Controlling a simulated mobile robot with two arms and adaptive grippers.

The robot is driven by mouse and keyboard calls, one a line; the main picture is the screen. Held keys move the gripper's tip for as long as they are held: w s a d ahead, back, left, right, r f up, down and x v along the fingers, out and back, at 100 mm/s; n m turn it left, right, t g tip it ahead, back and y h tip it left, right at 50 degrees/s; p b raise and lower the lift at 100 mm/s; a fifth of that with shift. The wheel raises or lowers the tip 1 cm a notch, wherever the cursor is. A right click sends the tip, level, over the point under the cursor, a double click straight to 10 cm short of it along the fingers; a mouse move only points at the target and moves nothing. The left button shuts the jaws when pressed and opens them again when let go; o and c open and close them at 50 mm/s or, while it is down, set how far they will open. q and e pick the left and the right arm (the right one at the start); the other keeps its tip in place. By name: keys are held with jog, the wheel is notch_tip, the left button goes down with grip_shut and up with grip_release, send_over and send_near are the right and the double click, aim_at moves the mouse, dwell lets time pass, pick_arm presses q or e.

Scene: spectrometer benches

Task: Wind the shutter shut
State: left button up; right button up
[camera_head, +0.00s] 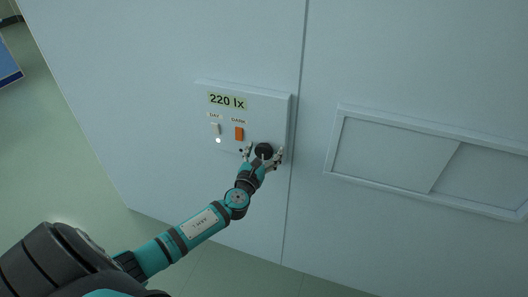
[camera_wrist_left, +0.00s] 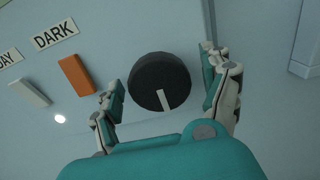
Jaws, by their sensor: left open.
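A round black knob (camera_head: 264,150) with a pale pointer line sits low on the right of a wall control panel (camera_head: 270,108). In the left wrist view the knob (camera_wrist_left: 160,80) fills the middle, its pointer toward the bottom of the picture. My left gripper (camera_head: 263,154) is open, with one finger on each side of the knob; it also shows in the left wrist view (camera_wrist_left: 168,88). I cannot tell whether a finger touches the knob. The shutter (camera_head: 390,150) is a framed panel in the wall at the right, with a vertical seam right of its middle. My right gripper is not in view.
The panel carries a display (camera_head: 227,101) reading 220 lx, a white DAY switch (camera_head: 215,129) with a lit white lamp (camera_head: 219,141), and an orange DARK switch (camera_head: 239,133). Pale floor (camera_head: 75,130) is clear at the left.

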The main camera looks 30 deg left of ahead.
pick_arm(q)
jog(key=v, duration=1.2)
dwell(0.3)
jog(key=s+f+n+g, duration=0.3)
jog(key=s+f+n, duration=0.15)
jog(key=f, duration=0.65)
jog(key=s+f+n+g, duration=0.3)
jog(key=s+f+n, duration=0.15)
jog(key=f, duration=0.55)
jog(key=s+f+n+g, duration=0.3)
jog(key=s+f+n, duration=0.15)
jog(key=f, duration=0.65)
jog(key=s+d+f+n+g+h, duration=0.1)
jog(key=s+d+f+n, duration=0.3)
jog(key=s, duration=0.5)
jog(key=s+d+f+n+g+h, duration=0.1)
jog(key=s+d+f+n+g, duration=0.2)
jog(key=s+f+n, duration=0.4)
jog(key=s+d+f+n+g+h, duration=0.2)
jog(key=s+f+n, duration=0.4)
jog(key=s, duration=0.6)
jog(key=d+g, duration=0.1)
jog(key=d, duration=0.1)
jog(key=shift+d+g, duration=0.3)
jog(key=shift+s+f+n, duration=0.1)
jog(key=shift+n, duration=0.15)
